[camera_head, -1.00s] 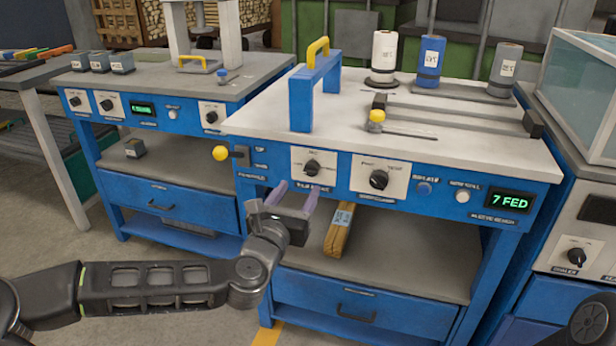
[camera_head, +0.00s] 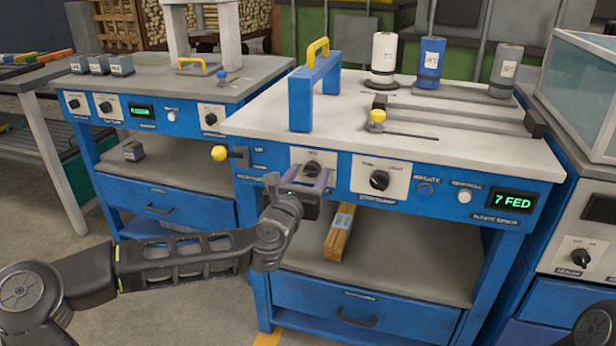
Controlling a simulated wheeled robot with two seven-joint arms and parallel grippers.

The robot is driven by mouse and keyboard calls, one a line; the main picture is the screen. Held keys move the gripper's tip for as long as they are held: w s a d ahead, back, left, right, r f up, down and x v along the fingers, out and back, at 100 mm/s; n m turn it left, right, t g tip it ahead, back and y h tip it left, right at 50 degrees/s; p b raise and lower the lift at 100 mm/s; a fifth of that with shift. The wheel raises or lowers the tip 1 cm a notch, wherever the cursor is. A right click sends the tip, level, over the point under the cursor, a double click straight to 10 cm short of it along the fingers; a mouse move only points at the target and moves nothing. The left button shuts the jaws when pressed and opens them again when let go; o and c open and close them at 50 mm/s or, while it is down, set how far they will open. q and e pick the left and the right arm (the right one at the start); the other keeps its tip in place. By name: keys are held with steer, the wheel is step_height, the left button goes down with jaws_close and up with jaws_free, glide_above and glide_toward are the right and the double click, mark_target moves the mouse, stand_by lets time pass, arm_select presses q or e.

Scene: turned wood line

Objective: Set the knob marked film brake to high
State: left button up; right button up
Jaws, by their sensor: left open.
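On the blue front panel of the nearer bench, a black knob (camera_head: 312,168) sits on a white plate. A second black knob (camera_head: 379,180) sits on another white plate to its right. The lettering is too small to read surely, so I cannot confirm which is marked film brake. My left gripper (camera_head: 307,177) is in front of the left knob. Its two purple fingers are apart, one to each side of and slightly below the knob, and the wrist partly hides the plate's lower edge and label. I cannot tell whether they touch it. My right gripper is out of view.
A blue button (camera_head: 425,189), a white button (camera_head: 464,196) and a green display (camera_head: 513,201) reading "7 FED" are to the right. A wooden block (camera_head: 338,235) lies on the shelf below.

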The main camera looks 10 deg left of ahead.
arm_select(q)
steer(key=shift+c, duration=0.5)
jaws_close()
